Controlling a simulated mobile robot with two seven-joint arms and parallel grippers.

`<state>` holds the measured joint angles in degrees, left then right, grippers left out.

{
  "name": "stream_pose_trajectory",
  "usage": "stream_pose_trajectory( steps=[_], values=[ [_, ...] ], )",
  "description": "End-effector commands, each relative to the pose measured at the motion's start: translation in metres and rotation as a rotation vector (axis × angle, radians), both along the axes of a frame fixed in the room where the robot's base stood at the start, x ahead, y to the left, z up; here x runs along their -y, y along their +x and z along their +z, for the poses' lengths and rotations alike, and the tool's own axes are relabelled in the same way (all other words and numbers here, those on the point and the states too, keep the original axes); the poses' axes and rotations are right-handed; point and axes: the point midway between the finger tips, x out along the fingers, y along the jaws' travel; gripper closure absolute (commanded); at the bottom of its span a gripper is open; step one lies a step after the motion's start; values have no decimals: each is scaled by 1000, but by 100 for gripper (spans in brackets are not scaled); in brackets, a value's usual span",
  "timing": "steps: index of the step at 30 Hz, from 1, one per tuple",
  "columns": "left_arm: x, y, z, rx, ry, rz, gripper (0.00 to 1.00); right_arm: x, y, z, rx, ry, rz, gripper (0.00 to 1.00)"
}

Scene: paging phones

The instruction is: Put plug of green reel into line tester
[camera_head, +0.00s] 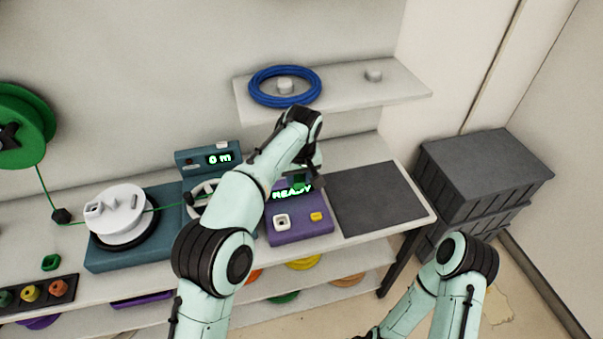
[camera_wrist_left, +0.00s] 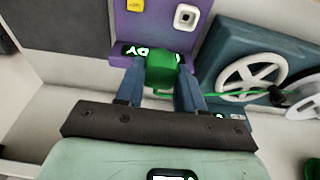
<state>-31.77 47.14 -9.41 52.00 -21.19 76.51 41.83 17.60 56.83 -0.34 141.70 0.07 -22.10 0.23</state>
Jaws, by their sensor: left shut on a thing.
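My left gripper (camera_head: 304,178) is shut on a green plug (camera_wrist_left: 161,70), with its two fingers on either side of it in the left wrist view. The plug is in front of the purple line tester (camera_head: 300,233), whose display reads READY. The tester also shows in the left wrist view (camera_wrist_left: 165,32), with a white square socket (camera_head: 281,222) and a yellow button (camera_head: 316,217). I cannot tell whether the plug touches the tester. The green reel (camera_head: 38,108) hangs at the far left, and its green line runs to the teal measuring machine (camera_head: 130,255).
The machine's display (camera_head: 219,158) reads 0 m. A dark mat (camera_head: 375,198) lies clear to the right of the tester. A blue cable coil (camera_head: 262,97) lies on the upper shelf (camera_head: 345,88). Dark crates (camera_head: 475,175) stand at right.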

Motion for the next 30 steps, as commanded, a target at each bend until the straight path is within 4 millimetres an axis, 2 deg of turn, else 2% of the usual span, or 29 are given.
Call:
stream_pose_trajectory(
  steps=[30],
  values=[
    [-34,-7,-52,0,0,0,84,0,-33,-37,-38,0,0,32]
  ],
)
